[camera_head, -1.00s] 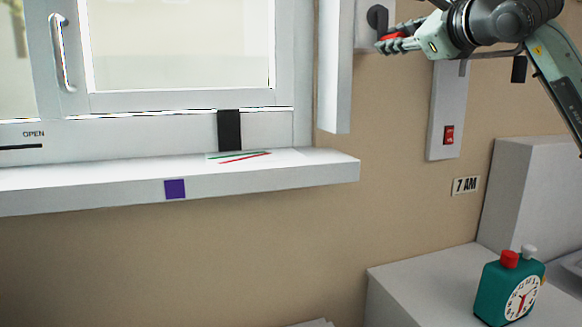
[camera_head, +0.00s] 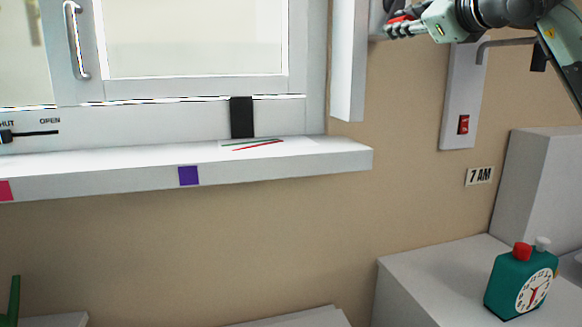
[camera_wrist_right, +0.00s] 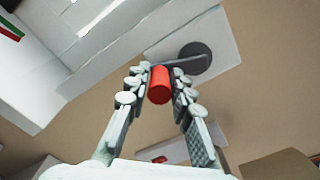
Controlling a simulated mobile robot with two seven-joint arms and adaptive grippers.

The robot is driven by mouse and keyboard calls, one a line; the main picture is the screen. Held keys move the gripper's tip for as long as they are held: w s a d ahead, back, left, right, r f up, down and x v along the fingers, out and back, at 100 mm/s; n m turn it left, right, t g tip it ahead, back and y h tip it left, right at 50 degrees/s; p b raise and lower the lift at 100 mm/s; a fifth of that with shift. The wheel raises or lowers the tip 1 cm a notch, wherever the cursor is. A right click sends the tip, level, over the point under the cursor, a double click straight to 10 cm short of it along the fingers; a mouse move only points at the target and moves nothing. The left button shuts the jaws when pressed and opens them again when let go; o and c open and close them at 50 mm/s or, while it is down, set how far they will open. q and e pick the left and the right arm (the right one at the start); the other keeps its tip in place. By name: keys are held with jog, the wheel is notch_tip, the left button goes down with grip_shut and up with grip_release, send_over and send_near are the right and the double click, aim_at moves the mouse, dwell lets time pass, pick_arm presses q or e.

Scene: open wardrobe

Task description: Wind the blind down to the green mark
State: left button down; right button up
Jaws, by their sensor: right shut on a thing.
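My right gripper (camera_head: 400,26) is at the top of the head view, right of the window frame. It is shut on the red crank handle (camera_head: 402,19). In the right wrist view the handle (camera_wrist_right: 160,85) is a red cylinder between the fingertips, joined by a dark arm to a round dark hub (camera_wrist_right: 194,57) on a pale plate. A thin green strip (camera_head: 247,142) and a red strip (camera_head: 257,146) show on the sill; I cannot tell whether the green one is the mark. The blind's lower edge cannot be made out. My left gripper is out of view.
The white sill (camera_head: 300,163) juts out below the window. A white post (camera_head: 347,65) stands beside the crank. Right of it are a red switch (camera_head: 463,125) and a grey rod (camera_head: 508,43). A teal timer (camera_head: 508,283) stands on the cabinet.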

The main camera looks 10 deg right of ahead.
dwell(0.5)
jog(key=shift+a+r+p, duration=0.25)
jog(key=shift+a+p, duration=0.1)
jog(key=shift+a+r, duration=0.15)
jog(key=shift+a, duration=0.25)
jog(key=shift+s+a+r+p, duration=0.15)
jog(key=shift+a+r+p, duration=0.15)
jog(key=shift+r+p, duration=0.25)
jog(key=shift+a+r, duration=0.15)
jog(key=shift+a, duration=0.05)
jog(key=shift+r, duration=0.1)
dwell(0.3)
